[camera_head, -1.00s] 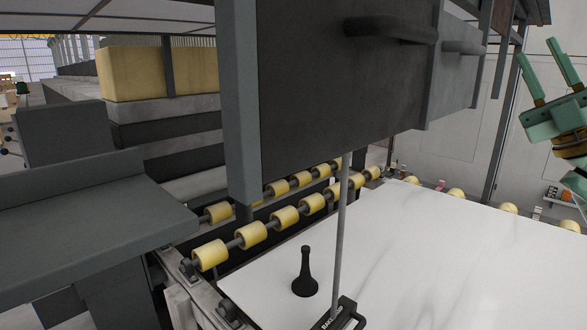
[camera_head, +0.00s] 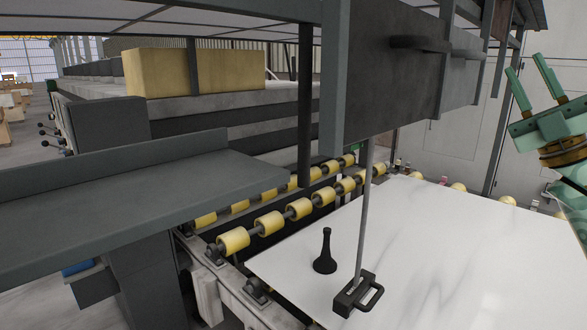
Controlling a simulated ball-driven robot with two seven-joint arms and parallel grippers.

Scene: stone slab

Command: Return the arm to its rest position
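My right gripper (camera_head: 533,88) shows at the upper right of the head view. It is green, with its two fingers spread apart and pointing up. Nothing is between the fingers. The gripper is raised above the right side of the white stone slab (camera_head: 430,250) and touches nothing that I can see. My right arm runs off the right edge of the picture. My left gripper is not in view.
A black, narrow-necked object (camera_head: 326,252) stands upright on the slab. Near it is a black handled block (camera_head: 358,294) at the foot of a thin grey rod. Yellow rollers (camera_head: 268,222) line the slab's far left side. A dark machine housing (camera_head: 395,75) hangs above.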

